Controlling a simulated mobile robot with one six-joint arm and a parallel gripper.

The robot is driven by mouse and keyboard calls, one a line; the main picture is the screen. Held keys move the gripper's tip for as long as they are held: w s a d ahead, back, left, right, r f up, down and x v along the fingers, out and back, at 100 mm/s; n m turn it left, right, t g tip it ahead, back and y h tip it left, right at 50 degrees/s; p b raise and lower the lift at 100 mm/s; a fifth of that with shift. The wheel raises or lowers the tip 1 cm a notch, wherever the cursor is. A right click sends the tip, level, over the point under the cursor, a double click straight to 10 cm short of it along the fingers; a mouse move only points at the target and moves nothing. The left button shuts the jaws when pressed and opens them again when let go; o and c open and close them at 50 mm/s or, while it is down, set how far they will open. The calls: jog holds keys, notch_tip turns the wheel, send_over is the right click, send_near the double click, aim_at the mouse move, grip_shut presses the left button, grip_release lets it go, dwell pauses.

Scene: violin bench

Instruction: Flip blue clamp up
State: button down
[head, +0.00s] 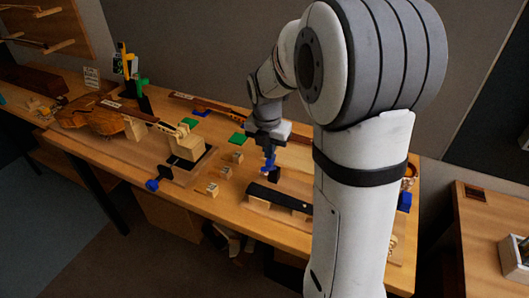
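My gripper (268,150) hangs over the middle of the wooden bench, pointing down. A small blue piece (268,163) shows right at its fingertips, above a dark block on the bench; I cannot tell whether the fingers hold it or only stand beside it. Another blue piece, like a clamp knob or handle (152,184), sticks out at the bench's front edge, left of the gripper and apart from it. A third blue part (404,201) shows at the right end, partly hidden by my arm. Which one is the task's blue clamp is unclear.
A violin body (92,117) lies on the bench (225,207) at left, near a green and yellow stand (131,70). A wooden block (187,147), small cubes (213,189) and a black fingerboard-like bar (280,197) surround the gripper. My arm hides the bench's right part.

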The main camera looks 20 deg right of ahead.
jog(key=w+d+p, duration=0.2)
jog(key=w+d, duration=0.3)
jog(key=shift+w, duration=0.3)
jog(key=shift+r, duration=0.1)
jog(key=shift+r+p, duration=0.7)
jog(key=shift+p, duration=0.05)
